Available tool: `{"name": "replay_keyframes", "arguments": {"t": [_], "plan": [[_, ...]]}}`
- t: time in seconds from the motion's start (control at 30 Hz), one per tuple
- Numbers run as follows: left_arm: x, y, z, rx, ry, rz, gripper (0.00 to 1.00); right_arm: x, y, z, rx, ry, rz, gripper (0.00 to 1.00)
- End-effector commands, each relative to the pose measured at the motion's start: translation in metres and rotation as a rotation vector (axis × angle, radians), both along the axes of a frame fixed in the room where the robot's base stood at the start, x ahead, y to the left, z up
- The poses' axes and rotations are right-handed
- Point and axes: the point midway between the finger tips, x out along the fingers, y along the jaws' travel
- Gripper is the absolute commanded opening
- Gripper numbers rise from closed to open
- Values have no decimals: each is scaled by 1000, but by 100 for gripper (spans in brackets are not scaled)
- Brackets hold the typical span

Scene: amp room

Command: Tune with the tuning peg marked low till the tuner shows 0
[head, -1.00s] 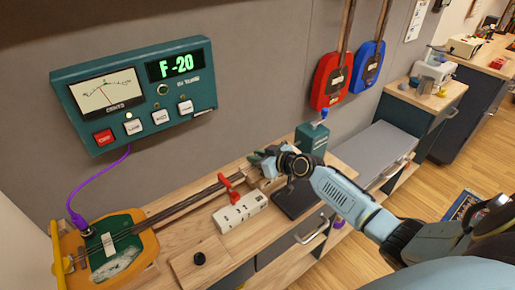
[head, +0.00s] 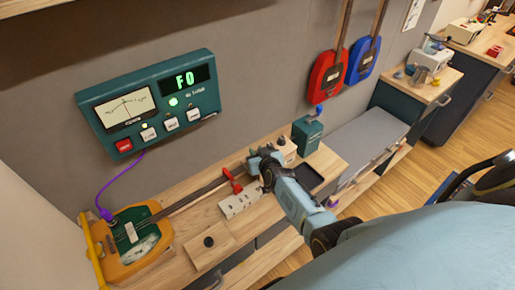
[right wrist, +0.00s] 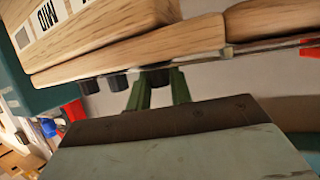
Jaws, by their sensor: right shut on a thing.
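The teal tuner (head: 150,95) on the wall reads "F 0". Its needle stands near mid-scale and a green lamp is lit. A small light glows above its second button. The instrument lies on the bench, with its green-and-orange body (head: 135,240) at left and its neck running right. My right gripper (head: 262,160) is at the neck's far end. In the right wrist view, my gripper's green fingers (right wrist: 160,92) are closed around a dark tuning peg (right wrist: 155,78) under the wooden headstock (right wrist: 130,50). Two more pegs are to its left. "MID" is legible; the held peg's own label is not. My left gripper is out of view.
A red clamp (head: 232,181) and a pale block (head: 239,201) are beside the neck. Red (head: 326,78) and blue (head: 364,62) instruments hang on the wall. A dark tray (head: 304,178) lies to the right.

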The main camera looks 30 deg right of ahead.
Motion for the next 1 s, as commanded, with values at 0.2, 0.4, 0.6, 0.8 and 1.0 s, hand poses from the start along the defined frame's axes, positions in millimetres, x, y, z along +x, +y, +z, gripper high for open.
{"name": "replay_keyframes", "arguments": {"t": [0.2, 0.4, 0.6, 0.8, 1.0], "plan": [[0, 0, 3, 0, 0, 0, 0, 1, 0, 1, 0, -2, -15, 0], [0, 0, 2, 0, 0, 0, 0, 1, 0, 1, -1, -2, -15, 0], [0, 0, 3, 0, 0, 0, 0, 1, 0, 1, -1, -2, -15, 30], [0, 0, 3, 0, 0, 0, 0, 0, 0, 0, -1, -1, -15, 30], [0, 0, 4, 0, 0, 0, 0, -6, 2, 2, 1, 0, -14, 30]]}}
